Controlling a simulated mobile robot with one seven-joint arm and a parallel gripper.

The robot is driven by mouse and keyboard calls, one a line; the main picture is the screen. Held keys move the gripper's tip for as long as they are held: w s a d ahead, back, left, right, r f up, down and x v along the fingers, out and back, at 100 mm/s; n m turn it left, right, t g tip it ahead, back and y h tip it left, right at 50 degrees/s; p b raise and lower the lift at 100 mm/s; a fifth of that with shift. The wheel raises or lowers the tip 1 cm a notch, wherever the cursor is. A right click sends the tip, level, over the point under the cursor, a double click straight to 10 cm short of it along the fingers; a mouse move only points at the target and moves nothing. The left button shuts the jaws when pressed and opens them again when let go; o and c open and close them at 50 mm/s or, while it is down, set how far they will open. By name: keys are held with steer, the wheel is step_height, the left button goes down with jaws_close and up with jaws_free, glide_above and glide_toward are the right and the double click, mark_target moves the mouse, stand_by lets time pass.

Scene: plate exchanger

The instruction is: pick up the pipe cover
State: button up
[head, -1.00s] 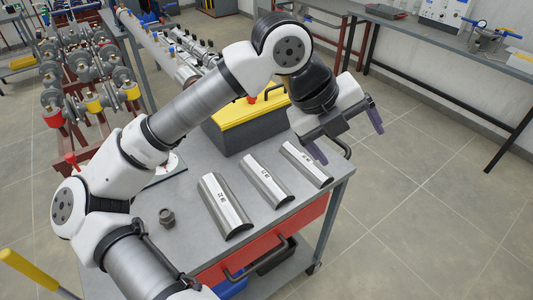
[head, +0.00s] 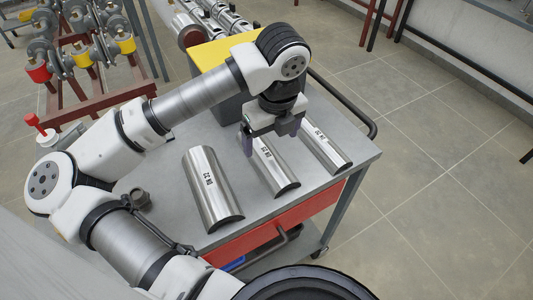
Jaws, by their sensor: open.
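Three silver half-round pipe covers lie side by side on the grey top of a cart (head: 170,215). The left cover (head: 212,192) is the widest. The middle cover (head: 277,172) is narrower, and the right cover (head: 327,149) is narrower still; each has a dark printed label. My gripper (head: 272,145) is open, pointing down over the far end of the middle cover. The gripper hides the cover's far end. I cannot tell how high the fingertips are above the cart.
A grey box with a yellow lid (head: 208,60) stands behind the covers, close to my arm. A small dark fitting (head: 138,198) lies at the left of the cart top. A handle (head: 355,110) runs along the cart's right end. Open floor lies to the right.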

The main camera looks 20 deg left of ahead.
mark_target(266, 153)
steer(key=shift+w+f, duration=0.1)
steer(key=shift+f, duration=0.7)
steer(key=shift+w+a+f+p, duration=0.1)
steer(key=shift+a+f+p, duration=0.2)
steer(key=shift+f, duration=0.55)
steer(key=shift+a+f+p, duration=0.1)
steer(key=shift+f+p, duration=0.25)
steer(key=shift+f, duration=0.55)
steer(key=shift+w+a+f+p, duration=0.1)
steer(key=shift+a+f+p, duration=0.2)
steer(key=shift+f, duration=0.55)
steer(key=shift+d, duration=0.1)
steer(key=shift+c, duration=0.4)
steer(key=c, duration=0.9)
steer(key=shift+r, duration=0.1)
steer(key=shift+c, duration=0.2)
